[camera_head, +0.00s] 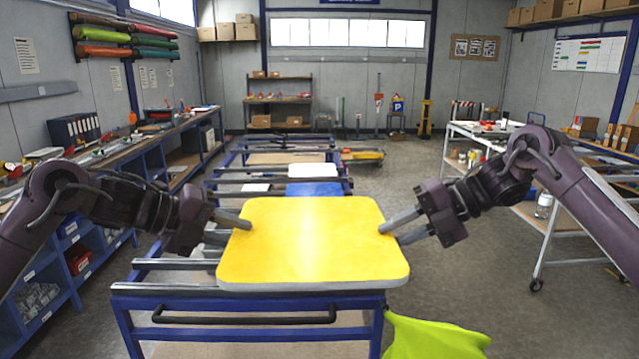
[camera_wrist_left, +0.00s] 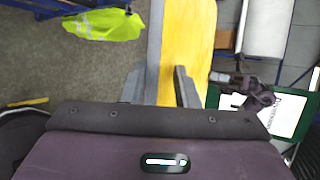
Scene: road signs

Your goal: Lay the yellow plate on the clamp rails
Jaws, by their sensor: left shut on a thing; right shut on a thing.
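The yellow plate (camera_head: 312,240), a rounded board with a pale edge, is held roughly level between my two grippers above the near end of the clamp rails. My left gripper (camera_head: 244,222) is shut on its left edge. My right gripper (camera_head: 386,231) is shut on its right edge. In the left wrist view the left gripper's fingers (camera_wrist_left: 158,88) close on either side of the plate (camera_wrist_left: 185,45). The clamp rails (camera_head: 168,289) are grey bars on a blue-framed bench. The plate hides much of them, and I cannot tell whether it touches them.
A blue plate (camera_head: 314,189) and a white plate (camera_head: 312,170) lie further back on the rails. A yellow-green vest (camera_head: 432,338) hangs at the bench's right front. Blue shelving (camera_head: 62,275) stands left and a white trolley (camera_head: 545,220) right. The floor right of the bench is clear.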

